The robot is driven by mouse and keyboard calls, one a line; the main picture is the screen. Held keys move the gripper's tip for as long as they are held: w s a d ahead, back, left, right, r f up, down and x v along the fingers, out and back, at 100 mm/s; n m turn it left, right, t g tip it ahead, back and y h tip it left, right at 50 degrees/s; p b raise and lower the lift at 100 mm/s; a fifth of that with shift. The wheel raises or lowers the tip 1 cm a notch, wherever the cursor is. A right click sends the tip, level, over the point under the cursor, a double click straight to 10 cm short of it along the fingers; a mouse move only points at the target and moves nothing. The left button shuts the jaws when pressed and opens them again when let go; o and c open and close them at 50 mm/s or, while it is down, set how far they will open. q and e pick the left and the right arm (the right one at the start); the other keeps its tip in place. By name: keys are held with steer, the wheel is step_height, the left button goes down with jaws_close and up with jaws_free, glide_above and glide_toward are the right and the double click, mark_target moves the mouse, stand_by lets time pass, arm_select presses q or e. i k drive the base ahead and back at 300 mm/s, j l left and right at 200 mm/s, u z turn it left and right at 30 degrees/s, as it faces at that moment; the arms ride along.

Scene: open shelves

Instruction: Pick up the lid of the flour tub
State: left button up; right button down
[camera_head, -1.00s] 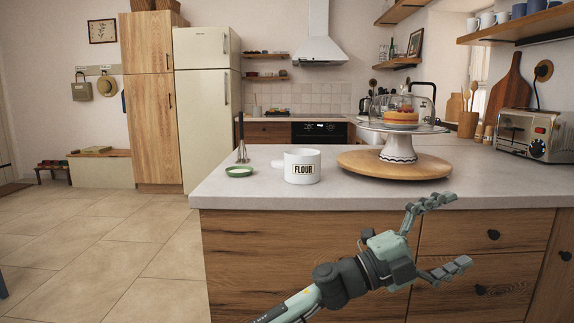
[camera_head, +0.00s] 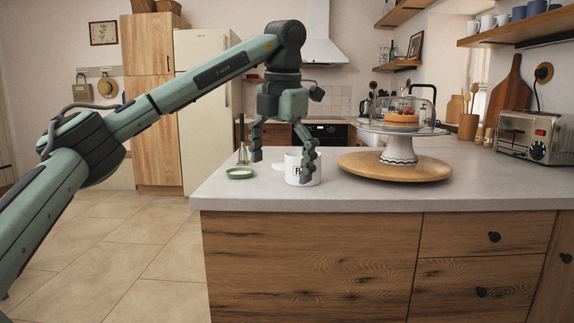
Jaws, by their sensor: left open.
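The white flour tub (camera_head: 292,172) stands upright on the counter, its FLOUR label partly hidden by my gripper. A shallow round piece with a green rim and pale inside, seemingly the lid (camera_head: 240,173), lies flat on the counter left of the tub. My left gripper (camera_head: 281,168) points down, open and empty. One fingertip is above and right of the lid, and the other shows in front of the tub. I cannot tell whether it touches the tub. My right gripper is not in view.
A whisk (camera_head: 242,153) stands just behind the lid. A cake stand with a glass dome (camera_head: 400,146) stands on a round wooden board (camera_head: 395,168) to the right. A toaster (camera_head: 537,135) is farther right. The front strip of counter (camera_head: 330,198) is clear.

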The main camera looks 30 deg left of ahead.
mark_target(279, 165)
steer(key=i+j, duration=0.3)
steer(key=i, duration=0.15)
steer(key=i+j, duration=0.65)
steer(key=i, duration=0.25)
